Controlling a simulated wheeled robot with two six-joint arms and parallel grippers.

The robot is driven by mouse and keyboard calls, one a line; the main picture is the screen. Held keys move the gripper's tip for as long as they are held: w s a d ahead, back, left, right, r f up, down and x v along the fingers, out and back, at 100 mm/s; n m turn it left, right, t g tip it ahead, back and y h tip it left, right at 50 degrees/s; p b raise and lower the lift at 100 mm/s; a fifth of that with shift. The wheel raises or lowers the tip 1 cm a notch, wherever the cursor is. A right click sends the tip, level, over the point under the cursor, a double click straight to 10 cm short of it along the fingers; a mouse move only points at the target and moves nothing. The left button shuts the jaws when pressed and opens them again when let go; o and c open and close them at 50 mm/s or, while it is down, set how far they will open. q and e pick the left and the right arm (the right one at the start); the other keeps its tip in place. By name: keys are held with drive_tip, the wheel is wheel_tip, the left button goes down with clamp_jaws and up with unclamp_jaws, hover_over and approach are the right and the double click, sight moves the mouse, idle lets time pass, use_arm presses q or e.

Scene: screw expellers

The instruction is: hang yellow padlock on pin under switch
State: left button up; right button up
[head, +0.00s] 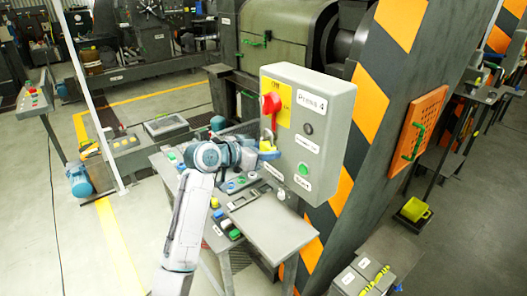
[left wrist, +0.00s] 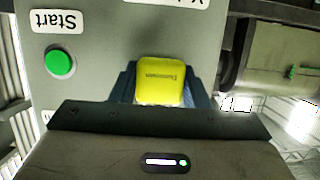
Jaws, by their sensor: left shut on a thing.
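The yellow padlock (left wrist: 161,82) is between the blue fingers of my left gripper (left wrist: 160,92), close in front of the grey control box. In the head view the padlock (head: 266,146) shows small at the tip of my left gripper (head: 262,152), below the red switch handle (head: 271,103) on its yellow plate. A thin metal piece shows just above the padlock, under the switch. I cannot tell whether the shackle is around the pin or only in front of it. My right gripper is not in view.
The grey control box (head: 325,113) has a green Start button (head: 303,169) and a black button (head: 307,129). Below it a grey table (head: 270,228) holds several small items. A striped orange and black pillar (head: 375,90) stands behind the box.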

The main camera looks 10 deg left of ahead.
use_arm(q)
drive_tip(key=shift+r, duration=0.2)
idle(0.4)
drive_tip(key=shift+f, duration=0.3)
drive_tip(key=shift+d+f+b, duration=0.1)
drive_tip(key=shift+f+b, duration=0.3)
drive_tip(key=shift+f, duration=0.1)
drive_tip(key=o, duration=0.8)
drive_tip(key=shift+f, duration=0.1)
drive_tip(key=shift+o, duration=1)
drive_tip(key=shift+w, duration=0.1)
drive_tip(key=shift+f, duration=0.15)
